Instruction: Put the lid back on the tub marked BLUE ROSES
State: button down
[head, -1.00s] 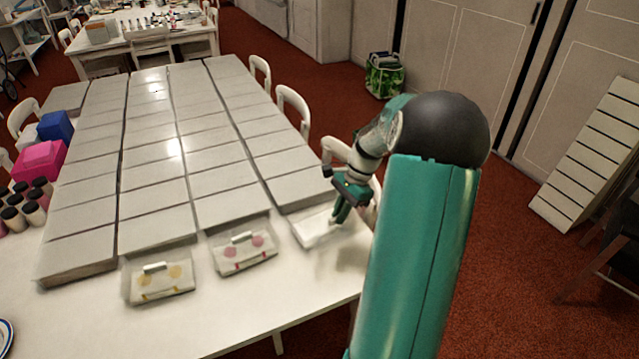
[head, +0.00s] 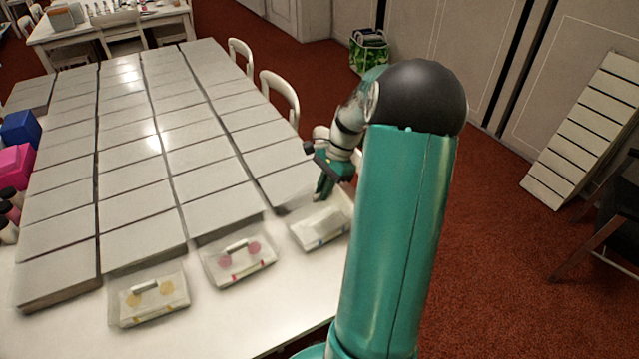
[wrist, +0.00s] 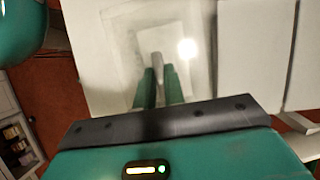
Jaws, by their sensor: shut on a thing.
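Three low, pale tubs stand in a row at the near end of the table. The right one (head: 322,236) shows a blue mark on its front; its wording is too blurred to read. My gripper (head: 323,190) is at the back part of this tub. In the wrist view my gripper (wrist: 157,88) is shut on the upright grip of a clear lid (wrist: 165,40), with the pale tub below. I cannot tell whether the lid rests flat on the rim. The middle tub (head: 240,276) has pink spots and the left tub (head: 150,309) yellow spots; both have lids with handles.
Rows of flat grey-white boxes (head: 135,210) fill the table behind the tubs. Pink (head: 12,165) and blue (head: 20,128) boxes sit at the left. White chairs (head: 280,95) line the far right side. The front strip of table (head: 240,320) is clear.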

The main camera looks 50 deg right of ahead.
jog(key=shift+w+f, duration=0.2)
jog(key=shift+w, duration=0.15)
jog(key=shift+s+f, duration=0.2)
jog(key=shift+s, duration=0.1)
jog(key=shift+w+a+f, duration=0.1)
jog(key=shift+w+f, duration=0.05)
jog(key=shift+f, duration=0.6)
jog(key=shift+s+f, duration=0.2)
jog(key=shift+f, duration=0.55)
jog(key=shift+w+f, duration=0.1)
jog(key=shift+f, duration=1.25)
jog(key=shift+f, duration=0.45)
jog(key=c, duration=0.9)
grip_release()
